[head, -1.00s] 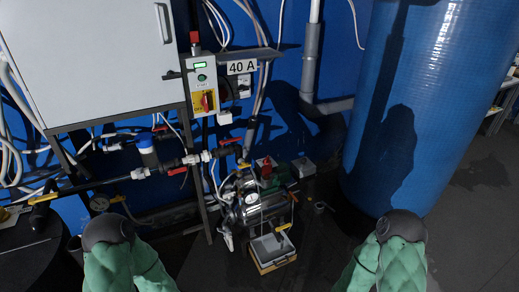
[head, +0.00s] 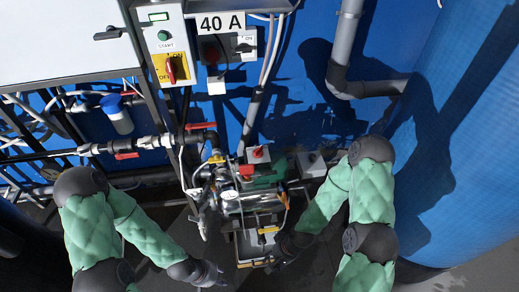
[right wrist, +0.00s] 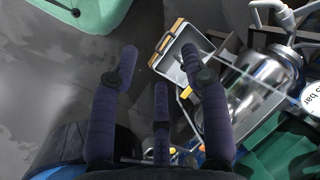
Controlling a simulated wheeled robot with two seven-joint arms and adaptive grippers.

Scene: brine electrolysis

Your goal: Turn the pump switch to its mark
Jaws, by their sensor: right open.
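A red rotary knob on a yellow plate (head: 170,68) sits below the START button on the wall panel. A grey box with a red knob (head: 258,153) stands by the metal pump unit (head: 250,200). No readable label tells which one is the pump switch, and the mark cannot be made out. My right gripper (head: 275,260) is low beside the small tray, below and apart from both knobs. In the right wrist view my right gripper (right wrist: 160,62) has its fingers spread, with nothing between them. My left gripper (head: 208,275) is low left of the tray; its fingers are too small to read.
A small grey tray (head: 247,245) stands in front of the pump. Pipes with red valve levers (head: 127,155) cross at left below a white cabinet (head: 60,35). A large blue tank (head: 470,150) stands at right. Another grey box (head: 311,160) is right of the pump.

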